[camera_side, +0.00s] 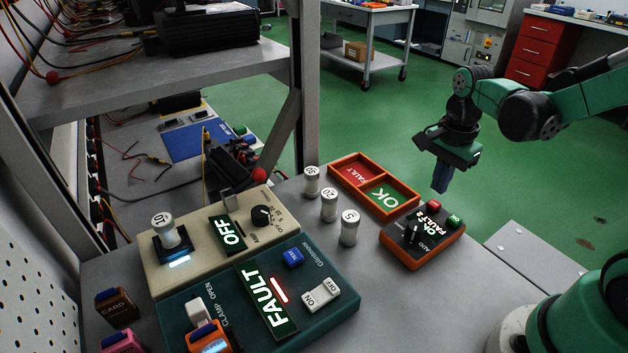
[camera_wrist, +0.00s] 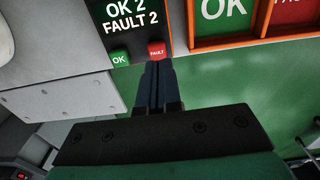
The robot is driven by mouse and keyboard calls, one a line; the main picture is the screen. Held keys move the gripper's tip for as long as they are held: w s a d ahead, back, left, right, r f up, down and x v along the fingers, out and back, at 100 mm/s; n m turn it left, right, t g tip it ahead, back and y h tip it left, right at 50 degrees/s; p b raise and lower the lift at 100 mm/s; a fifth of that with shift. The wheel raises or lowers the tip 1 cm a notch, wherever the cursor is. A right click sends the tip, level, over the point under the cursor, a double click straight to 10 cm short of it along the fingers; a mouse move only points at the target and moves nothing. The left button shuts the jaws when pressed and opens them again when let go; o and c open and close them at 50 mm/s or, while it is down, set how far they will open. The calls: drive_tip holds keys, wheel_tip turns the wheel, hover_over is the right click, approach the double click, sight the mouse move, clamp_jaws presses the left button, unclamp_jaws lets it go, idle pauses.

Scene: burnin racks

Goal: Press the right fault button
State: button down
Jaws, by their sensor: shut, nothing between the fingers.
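A dark box with an orange rim (camera_side: 422,250) stands at the bench's right. It carries a red FAULT button (camera_side: 434,205), a green OK button (camera_side: 454,219), a black knob (camera_side: 413,235) and a display. In the wrist view the red FAULT button (camera_wrist: 156,50) is right of the green OK button (camera_wrist: 120,58), and the display (camera_wrist: 130,16) reads OK 2, FAULT 2. My gripper (camera_side: 440,188) is shut and empty, pointing down just above the red button. In the wrist view its fingertips (camera_wrist: 158,64) appear at the red button's edge; I cannot tell whether they touch.
An orange tray (camera_side: 421,206) with FAULT and OK compartments stands behind the box. Several white cylinders (camera_side: 349,228) stand left of it. A teal fixture (camera_side: 340,310) displays FAULT; a beige one (camera_side: 155,280) displays OFF. A rack (camera_side: 306,80) rises at the back left.

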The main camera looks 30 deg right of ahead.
sight(431, 204)
wheel_tip(431, 204, up, 10)
idle(0.5)
idle(0.5)
drive_tip(key=a+f+n+t, duration=0.3)
drive_tip(key=a+n+t, duration=0.4)
drive_tip(key=n, duration=1.1)
drive_tip(key=shift+s+a, duration=0.4)
drive_tip(key=shift+a, duration=0.55)
